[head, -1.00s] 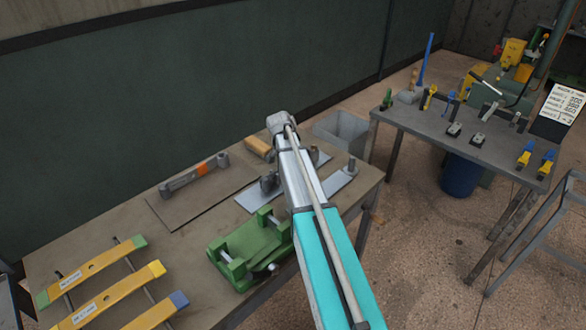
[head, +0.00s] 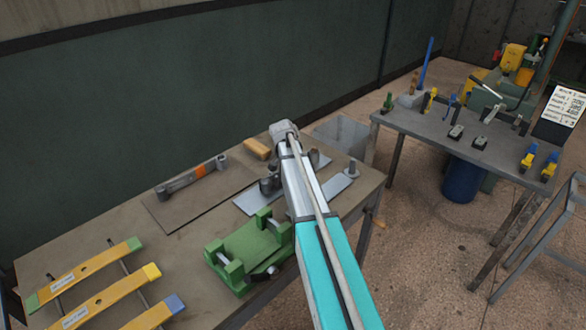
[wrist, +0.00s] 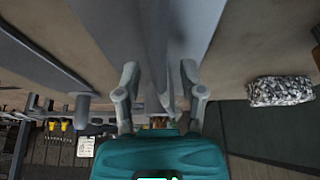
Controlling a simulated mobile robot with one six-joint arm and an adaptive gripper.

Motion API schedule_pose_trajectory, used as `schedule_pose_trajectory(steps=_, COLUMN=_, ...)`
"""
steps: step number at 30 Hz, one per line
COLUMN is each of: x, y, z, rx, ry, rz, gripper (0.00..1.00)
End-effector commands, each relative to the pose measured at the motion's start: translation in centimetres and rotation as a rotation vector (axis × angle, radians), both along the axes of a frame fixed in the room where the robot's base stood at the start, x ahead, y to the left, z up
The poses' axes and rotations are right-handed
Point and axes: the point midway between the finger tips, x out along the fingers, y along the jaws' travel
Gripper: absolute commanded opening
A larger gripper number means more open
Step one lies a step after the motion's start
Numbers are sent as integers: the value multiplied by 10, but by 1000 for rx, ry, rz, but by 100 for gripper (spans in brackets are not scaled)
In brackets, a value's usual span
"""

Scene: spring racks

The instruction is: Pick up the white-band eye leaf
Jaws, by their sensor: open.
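I cannot make out a white band on any leaf. In the head view, a dark grey bar with thick round ends and an orange band (head: 192,177) lies at the back of the near table. My gripper is hidden behind my arm in the head view. In the wrist view my gripper (wrist: 160,78) is open, its fingers apart, with long grey metal shapes (wrist: 150,35) beyond and between them. I cannot tell whether it touches them.
A green vise (head: 248,251) stands at the table's front edge. Yellow bars with coloured ends (head: 95,275) lie front left. A grey bin (head: 343,134) is behind the table's right end. A second table (head: 460,125) holds tools. A speckled bundle (wrist: 280,90) shows in the wrist view.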

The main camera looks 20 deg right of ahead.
Motion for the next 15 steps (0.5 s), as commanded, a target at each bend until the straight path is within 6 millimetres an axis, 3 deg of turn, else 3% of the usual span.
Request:
schedule_pose_trajectory(steps=4, x=0, y=0, z=0, rx=0, ry=0, rz=0, gripper=50)
schedule_pose_trajectory(steps=12, x=0, y=0, z=0, rx=0, ry=0, rz=0, gripper=0)
schedule_pose_trajectory(steps=15, x=0, y=0, z=0, rx=0, ry=1, rz=0, gripper=0)
